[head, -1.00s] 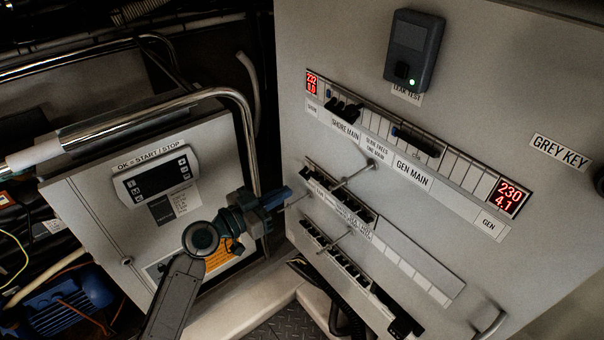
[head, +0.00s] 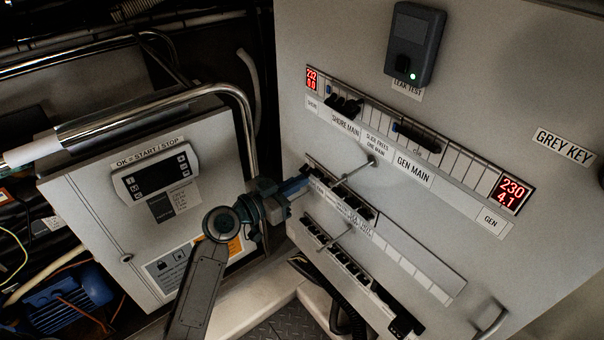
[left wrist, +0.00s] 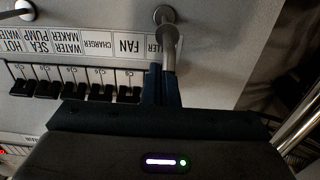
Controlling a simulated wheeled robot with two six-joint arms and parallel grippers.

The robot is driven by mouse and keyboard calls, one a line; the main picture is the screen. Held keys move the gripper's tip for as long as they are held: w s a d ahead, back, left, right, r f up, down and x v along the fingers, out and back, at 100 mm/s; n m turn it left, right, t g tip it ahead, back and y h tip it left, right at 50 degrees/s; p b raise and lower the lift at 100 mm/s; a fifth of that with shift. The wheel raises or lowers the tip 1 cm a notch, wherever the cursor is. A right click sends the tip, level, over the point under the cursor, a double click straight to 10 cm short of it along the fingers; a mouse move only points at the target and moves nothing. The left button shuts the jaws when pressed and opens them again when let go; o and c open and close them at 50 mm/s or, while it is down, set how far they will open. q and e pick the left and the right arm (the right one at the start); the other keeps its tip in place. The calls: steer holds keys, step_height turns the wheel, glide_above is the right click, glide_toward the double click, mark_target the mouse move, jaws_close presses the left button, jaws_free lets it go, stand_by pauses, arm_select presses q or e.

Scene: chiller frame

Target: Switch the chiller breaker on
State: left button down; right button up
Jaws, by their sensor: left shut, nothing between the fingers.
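The breaker row (head: 350,203) lies on the grey panel, below the main row. My left gripper (head: 304,181) is shut and empty, its tips at the left end of this row. In the left wrist view the panel appears upside down, and the closed fingers (left wrist: 163,88) cover the end of the row. A label ending in "LLER" (left wrist: 153,47) shows beside the FAN label, partly hidden by a metal post. The breaker at that label is hidden behind the fingers, so I cannot tell its position or whether the tips touch it. My right gripper is not in view.
Black breakers (left wrist: 75,88) sit beside the fingers. A controller box (head: 156,177) and a chrome pipe (head: 215,89) are at left.

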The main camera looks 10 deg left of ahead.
arm_select(q)
steer(key=shift+r, duration=0.5)
steer(key=shift+r+p, duration=0.6)
steer(key=shift+r, duration=0.05)
steer(key=shift+f, duration=0.1)
steer(key=shift+s+a+f+b, duration=0.2)
steer(key=shift+s+a+b, duration=0.15)
steer(key=shift+s, duration=0.05)
steer(key=shift+b+v, duration=0.8)
steer(key=shift+v, duration=1.25)
steer(key=shift+s+a, duration=0.25)
steer(key=shift+s, duration=0.1)
